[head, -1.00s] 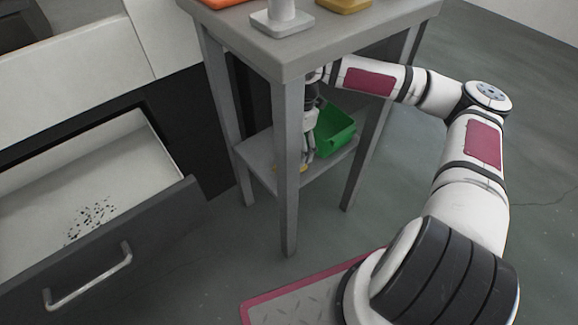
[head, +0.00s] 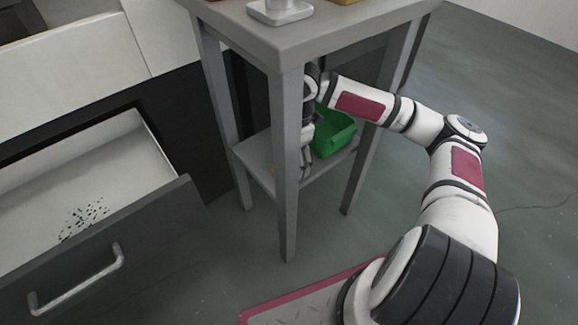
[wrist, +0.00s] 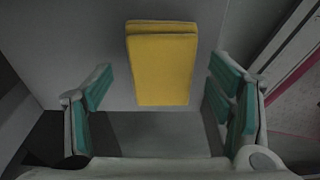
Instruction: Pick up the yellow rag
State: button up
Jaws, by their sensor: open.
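The yellow rag (wrist: 161,68) lies folded and flat on the grey lower shelf (wrist: 95,52) in the wrist view. My gripper (wrist: 160,92) is open, with its teal-padded fingers on the left and right of the rag and bare shelf showing between. The rag is not held. In the head view my gripper (head: 306,150) points down over the lower shelf of the grey stand, partly behind the front leg. Only a sliver of yellow shows beside that leg there; the rest of the rag is hidden.
A green bin (head: 335,134) sits on the lower shelf right beside my gripper. The stand's top (head: 330,32) is just above my wrist, and its front leg (head: 288,190) stands close in front. An open drawer (head: 95,190) juts out at left. Floor at right is clear.

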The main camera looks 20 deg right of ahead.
jog(key=shift+f, duration=0.2)
jog(key=shift+c, duration=0.6)
jog(key=c, duration=1.1)
jog(key=shift+r, duration=0.15)
jog(key=shift+r, duration=0.25)
jog(key=r+p, duration=0.3)
jog(key=shift+s+d+r, duration=0.25)
jog(key=shift+r, duration=0.1)
jog(key=s+d+p, duration=0.2)
jog(key=s, duration=0.5)
jog(key=s+d+r+p, duration=0.1)
jog(key=s+d, duration=0.1)
jog(key=s, duration=0.5)
jog(key=shift+s+d+p, duration=0.25)
jog(key=shift+s+p, duration=0.1)
